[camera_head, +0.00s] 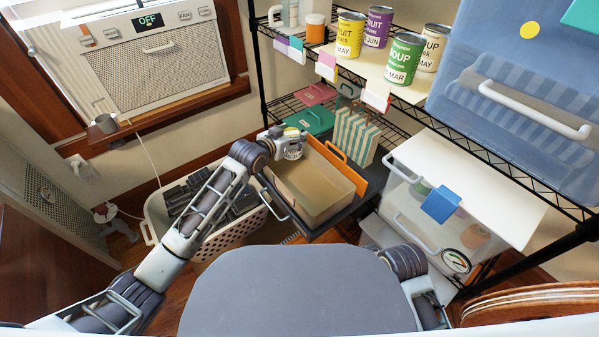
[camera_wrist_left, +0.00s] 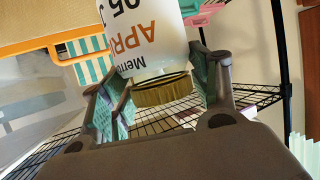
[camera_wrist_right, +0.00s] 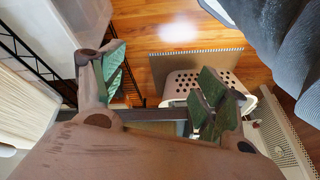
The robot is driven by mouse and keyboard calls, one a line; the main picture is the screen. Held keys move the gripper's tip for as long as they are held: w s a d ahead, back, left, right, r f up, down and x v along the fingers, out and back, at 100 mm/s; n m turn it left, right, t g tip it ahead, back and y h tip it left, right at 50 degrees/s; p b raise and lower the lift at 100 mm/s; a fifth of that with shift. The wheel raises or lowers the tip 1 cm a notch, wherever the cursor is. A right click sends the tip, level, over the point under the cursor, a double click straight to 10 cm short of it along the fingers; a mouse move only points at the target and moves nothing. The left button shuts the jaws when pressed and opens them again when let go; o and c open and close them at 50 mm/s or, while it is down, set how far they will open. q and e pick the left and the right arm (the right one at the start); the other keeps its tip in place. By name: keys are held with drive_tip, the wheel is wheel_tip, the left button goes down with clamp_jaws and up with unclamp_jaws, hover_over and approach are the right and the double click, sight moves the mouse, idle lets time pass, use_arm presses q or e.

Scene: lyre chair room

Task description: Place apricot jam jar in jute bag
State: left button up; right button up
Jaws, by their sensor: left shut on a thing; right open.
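The apricot jam jar (camera_wrist_left: 145,35) has a white label with orange "APRI" lettering and a gold lid. In the left wrist view it sits lid-down in the picture between the fingers of my left gripper (camera_wrist_left: 160,90), which is shut on it. In the head view the jar (camera_head: 293,150) is held above the back left of an open tan bin (camera_head: 310,215). A green-and-cream striped bag (camera_head: 353,138), seemingly the jute bag, stands on the shelf to the right, apart from the jar. My right gripper (camera_wrist_right: 158,88) is open and empty; the head view does not show its fingers.
A wire shelf rack holds several cans (camera_head: 403,58), coloured folders and a clear lidded box (camera_head: 440,225). A blue bin (camera_head: 530,110) fills the upper right. A perforated white basket (camera_head: 230,238) stands on the floor, left of the tan bin.

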sight(292, 157)
use_arm(q)
wheel_tip(292, 157, down, 6)
drive_tip(key=shift+r+b, duration=0.25)
drive_tip(key=shift+b, duration=0.75)
use_arm(e)
drive_tip(key=shift+t+y, duration=0.4)
drive_tip(key=x, duration=0.2)
drive_tip(key=s+x, duration=0.1)
drive_tip(key=x, duration=0.2)
drive_tip(key=shift+a+f, duration=0.1)
drive_tip(key=shift+f, duration=0.05)
use_arm(q)
drive_tip(key=shift+f, duration=0.65)
drive_tip(key=shift+f+b, duration=0.65)
drive_tip(key=shift+f, duration=0.6)
use_arm(e)
drive_tip(key=f, duration=0.1)
drive_tip(key=a+f, duration=0.1)
drive_tip(key=f, duration=0.1)
drive_tip(key=shift+w+f+t, duration=0.15)
drive_tip(key=shift+f+t, duration=0.05)
drive_tip(key=shift+t, duration=0.1)
drive_tip(key=shift+r, duration=0.1)
use_arm(q)
drive_tip(key=o, duration=1.5)
drive_tip(key=shift+f, duration=0.2)
drive_tip(key=shift+c, duration=0.2)
